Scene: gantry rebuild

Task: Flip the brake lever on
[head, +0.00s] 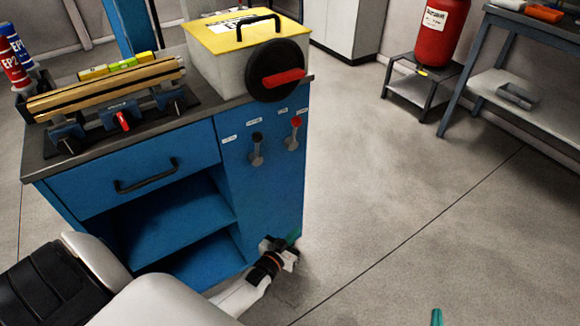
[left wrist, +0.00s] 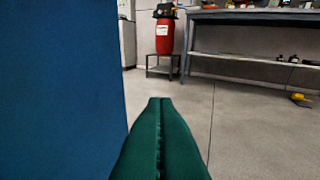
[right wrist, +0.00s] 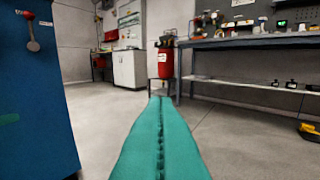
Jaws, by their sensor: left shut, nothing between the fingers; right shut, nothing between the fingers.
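Two short levers stand on the blue cabinet's front panel, each under a small label that I cannot read for certain. One has a black knob (head: 257,138), the other a red knob (head: 295,123); both knobs are at the top of their stems. The red-knobbed lever (right wrist: 31,30) also shows in the right wrist view. My left gripper (head: 293,238) is shut and empty, low beside the cabinet's front right edge, below the levers. It fills the lower middle of the left wrist view (left wrist: 161,102). My right gripper (head: 437,316) is shut and empty at the bottom edge, over the floor.
On the cabinet top (head: 200,115) are a yellow-lidded box (head: 215,72) with a red crank handle (head: 284,77), and clamped wooden strips (head: 105,87). Below the drawer are open shelves (head: 175,222). A red cylinder (head: 440,30) and workbench (head: 530,85) stand behind. The floor at right is clear.

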